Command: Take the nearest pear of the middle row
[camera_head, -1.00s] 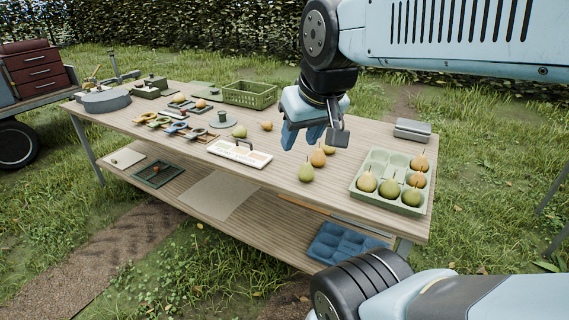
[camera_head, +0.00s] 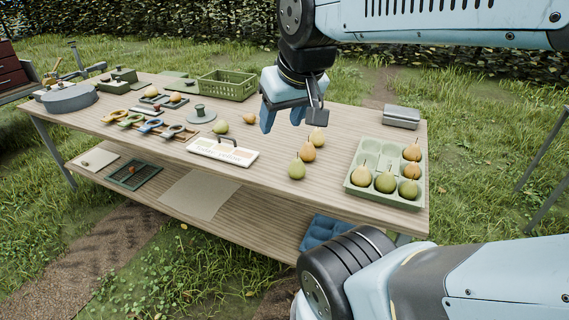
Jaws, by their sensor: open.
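A row of three pears stands on the wooden table right of centre. Its nearest is a green pear (camera_head: 297,169), upright. My gripper (camera_head: 284,119) hangs above the table, fingers down, open, with nothing between the fingers. It appears above and beyond the near green pear, clear of it. To the left, a green pear (camera_head: 220,127) and an orange one (camera_head: 248,118) stand apart. The green tray (camera_head: 353,186) at the right holds several green and orange pears.
Behind are a green crate (camera_head: 227,86) and coloured tools (camera_head: 150,126). A grey box (camera_head: 401,116) stands at the back right. Bare tabletop lies between the row and the tray.

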